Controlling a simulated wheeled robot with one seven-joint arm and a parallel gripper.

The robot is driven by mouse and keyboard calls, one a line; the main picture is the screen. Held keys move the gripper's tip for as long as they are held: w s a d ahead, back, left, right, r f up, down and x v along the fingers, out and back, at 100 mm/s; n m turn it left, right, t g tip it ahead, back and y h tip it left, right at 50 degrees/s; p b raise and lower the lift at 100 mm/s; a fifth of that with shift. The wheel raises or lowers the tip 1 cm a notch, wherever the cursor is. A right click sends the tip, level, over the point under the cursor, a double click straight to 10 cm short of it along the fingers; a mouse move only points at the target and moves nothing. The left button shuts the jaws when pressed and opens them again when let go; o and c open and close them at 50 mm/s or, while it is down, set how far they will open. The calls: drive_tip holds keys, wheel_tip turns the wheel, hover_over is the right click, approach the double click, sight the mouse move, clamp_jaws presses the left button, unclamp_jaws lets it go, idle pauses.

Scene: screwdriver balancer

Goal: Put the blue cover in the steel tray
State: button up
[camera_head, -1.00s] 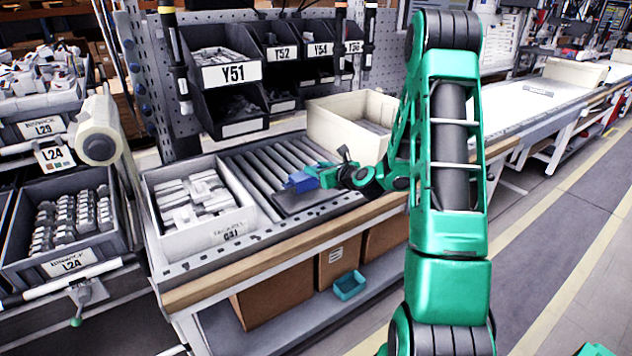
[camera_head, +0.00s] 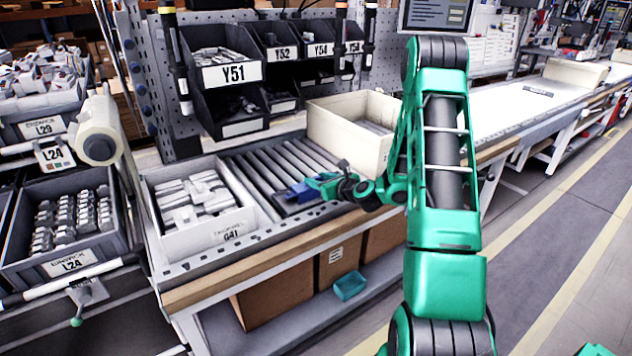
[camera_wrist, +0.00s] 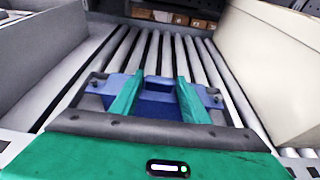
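The blue cover (camera_head: 301,192) is at the tip of my gripper (camera_head: 318,184), low over the roller conveyor. In the wrist view the blue cover (camera_wrist: 158,84) shows between my gripper's two green fingers (camera_wrist: 160,78), with more blue to either side. The fingers stand apart. I cannot tell whether they press on the cover or are just clear of it. A dark flat surface, apparently the steel tray (camera_head: 290,208), lies on the rollers under the cover, largely hidden. I cannot tell whether the cover rests on it.
A grey-white bin of pale parts (camera_head: 240,224) stands left of the rollers (camera_head: 262,166). A cream box (camera_head: 345,146) stands behind and to the right, close to my gripper. Dark labelled bins (camera_head: 226,76) sit at the back. The rollers between bin and box are bare.

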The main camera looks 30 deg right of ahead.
drive_tip(key=shift+o, duration=0.7)
drive_tip(key=shift+r, duration=0.15)
drive_tip(key=v, duration=1.1)
drive_tip(key=shift+s+r, duration=0.1)
drive_tip(key=shift+s, duration=0.2)
drive_tip(key=shift+s+a+r, duration=0.1)
drive_tip(key=shift+s+a, duration=0.05)
drive_tip(key=shift+a, duration=0.1)
drive_tip(key=s+a+n+g+y, duration=0.3)
drive_tip(key=s+a+n+g, duration=0.55)
drive_tip(key=n, duration=0.95)
drive_tip(key=s+r+n+g+h, duration=0.1)
drive_tip(key=s+r+n+g, duration=0.2)
drive_tip(key=s, duration=1)
drive_tip(key=s+r+n+g+h, duration=0.2)
drive_tip(key=s+r+n, duration=0.4)
drive_tip(key=s, duration=0.7)
drive_tip(key=shift+s+r+n+g, duration=0.4)
drive_tip(key=shift+n+g, duration=0.25)
drive_tip(key=shift+n, duration=0.45)
